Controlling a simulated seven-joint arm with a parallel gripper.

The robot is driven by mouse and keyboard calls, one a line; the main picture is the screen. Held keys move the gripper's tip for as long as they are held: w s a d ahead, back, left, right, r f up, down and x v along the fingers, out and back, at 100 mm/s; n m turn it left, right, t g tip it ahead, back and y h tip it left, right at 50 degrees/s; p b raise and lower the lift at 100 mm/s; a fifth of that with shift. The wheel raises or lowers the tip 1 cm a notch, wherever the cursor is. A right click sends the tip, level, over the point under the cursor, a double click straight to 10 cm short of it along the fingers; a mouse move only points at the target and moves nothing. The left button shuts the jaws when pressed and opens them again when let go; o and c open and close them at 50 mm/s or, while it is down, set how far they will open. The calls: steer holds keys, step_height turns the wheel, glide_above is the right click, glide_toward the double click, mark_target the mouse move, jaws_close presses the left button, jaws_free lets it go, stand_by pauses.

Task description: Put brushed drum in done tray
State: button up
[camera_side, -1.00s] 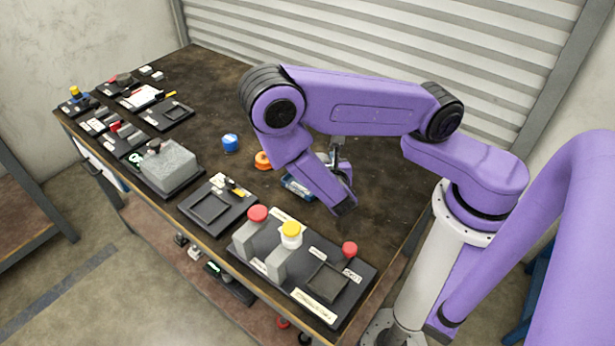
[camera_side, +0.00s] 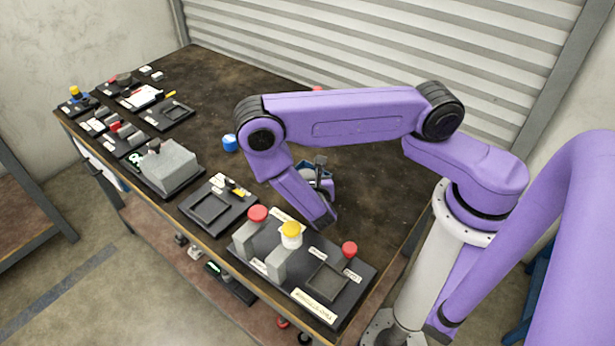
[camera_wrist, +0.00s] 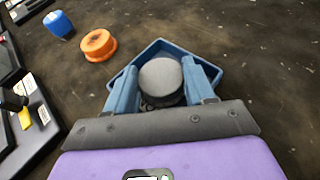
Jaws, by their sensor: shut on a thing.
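My gripper (camera_wrist: 163,68) is shut on a grey drum with a round, flat top (camera_wrist: 162,76), with one blue finger on each side of it. The drum is upright in the wrist view. A blue tray (camera_wrist: 158,45) with low walls lies around and beneath the fingers and drum. The drum overlaps the tray's inside, but I cannot tell whether it touches the tray's floor. No label on the tray is readable. In the side view my forearm and wrist hide most of the fingers, drum and tray.
An orange round piece (camera_wrist: 97,45) and a blue drum (camera_wrist: 58,24) stand left of the tray in the wrist view. In the side view, a button station (camera_side: 306,266) and a black fixture (camera_side: 214,204) line the near edge. The table behind is mostly bare.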

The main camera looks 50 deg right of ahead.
steer(key=shift+f, duration=0.25)
steer(key=shift+f, duration=0.45)
steer(key=o, duration=1.1)
steer(key=shift+r, duration=0.45)
steer(key=shift+o, duration=0.2)
steer(key=v, duration=0.7)
steer(key=shift+a+r, duration=0.15)
steer(key=shift+r, duration=0.25)
steer(key=s+r+m+g+y, duration=0.4)
steer(key=s+r+m, duration=0.3)
steer(key=r, duration=0.4)
steer(key=s+r+m+g+y, duration=0.5)
steer(key=s+r+m, duration=0.2)
steer(key=s+r, duration=0.3)
steer(key=shift+s+r+m+g+y, duration=0.15)
steer(key=shift+r+m+g+y, duration=0.2)
steer(key=shift+r, duration=0.45)
